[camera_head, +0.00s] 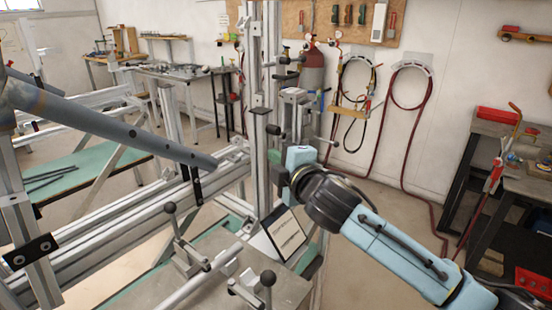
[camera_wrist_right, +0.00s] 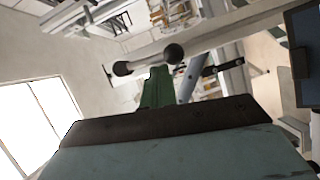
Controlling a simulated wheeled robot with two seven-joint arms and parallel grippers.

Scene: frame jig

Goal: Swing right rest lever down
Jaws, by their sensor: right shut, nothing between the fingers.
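My right gripper (camera_head: 277,164) is beside the upright metal post (camera_head: 267,95) in the head view. Its fingers are shut with nothing between them. In the right wrist view the green fingers (camera_wrist_right: 158,88) point at a pale bar with a dark ball knob at each end, the left knob (camera_wrist_right: 122,68) and the right knob (camera_wrist_right: 174,53). I cannot tell whether they touch it. In the head view a dark-knobbed lever (camera_head: 273,129) sticks out from the post just above the gripper. I cannot tell for certain which lever is the right rest. My left gripper is out of view.
A grey-blue tube (camera_head: 130,132) slants across the jig from the left. Ball-knobbed levers (camera_head: 170,208) and (camera_head: 267,279) stand on the jig's low front part. A tilted tablet-like panel (camera_head: 286,232) sits below my right gripper. A dark workbench (camera_head: 490,150) stands at right.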

